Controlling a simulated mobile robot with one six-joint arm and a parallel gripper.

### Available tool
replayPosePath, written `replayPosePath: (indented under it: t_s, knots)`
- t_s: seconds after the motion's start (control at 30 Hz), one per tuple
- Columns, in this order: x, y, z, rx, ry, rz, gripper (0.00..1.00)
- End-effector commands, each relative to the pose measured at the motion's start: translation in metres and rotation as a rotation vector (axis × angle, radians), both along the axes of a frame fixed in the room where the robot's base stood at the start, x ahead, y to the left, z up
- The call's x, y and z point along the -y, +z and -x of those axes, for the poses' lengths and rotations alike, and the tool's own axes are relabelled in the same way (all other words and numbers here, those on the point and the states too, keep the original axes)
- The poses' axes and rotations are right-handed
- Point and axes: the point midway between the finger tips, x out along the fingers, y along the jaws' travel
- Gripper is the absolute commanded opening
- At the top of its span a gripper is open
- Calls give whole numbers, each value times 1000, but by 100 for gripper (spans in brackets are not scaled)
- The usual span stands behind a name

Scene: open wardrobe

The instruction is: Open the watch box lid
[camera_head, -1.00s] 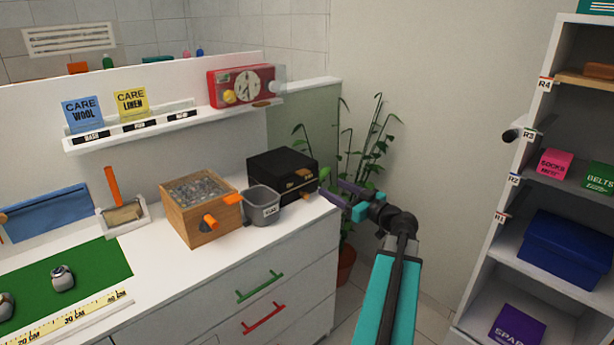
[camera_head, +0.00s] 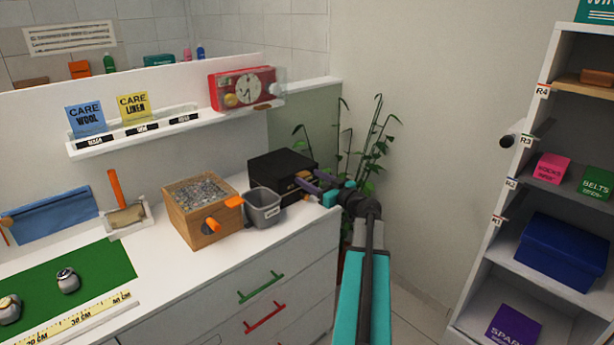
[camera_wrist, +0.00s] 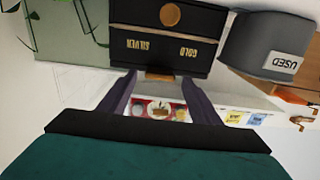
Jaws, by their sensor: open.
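The black box (camera_head: 278,164), which I take to be the watch box, stands at the right end of the white counter, its lid shut. In the wrist view its front (camera_wrist: 205,66) appears upside down, with GOLD and SILVER lettering and a round wooden knob (camera_wrist: 170,15). A small wooden tab (camera_wrist: 160,76) sits at the lid's front edge. My gripper (camera_wrist: 157,80) is open, with one finger on each side of the tab in the picture; contact cannot be told. In the head view my gripper (camera_head: 308,182) covers part of the box's front.
A grey bin (camera_head: 263,208) marked USED stands close beside the black box. A wooden box (camera_head: 203,235) with an orange handle is left of it. A plant (camera_head: 372,155) stands behind my arm. Shelves (camera_head: 492,225) rise at the right.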

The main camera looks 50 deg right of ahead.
Motion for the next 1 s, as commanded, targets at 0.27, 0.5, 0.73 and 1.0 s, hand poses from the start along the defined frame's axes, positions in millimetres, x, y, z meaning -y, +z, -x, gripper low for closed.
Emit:
replayPosePath:
  t_s: [0.27,0.5,0.73,1.0]
  knots:
    - [2,0,-20,-1,-1,0,58]
    - [2,-1,-21,-1,-2,0,58]
    - [2,0,-20,-1,-2,0,36]
    - [-6,0,-19,-1,-3,1,0]
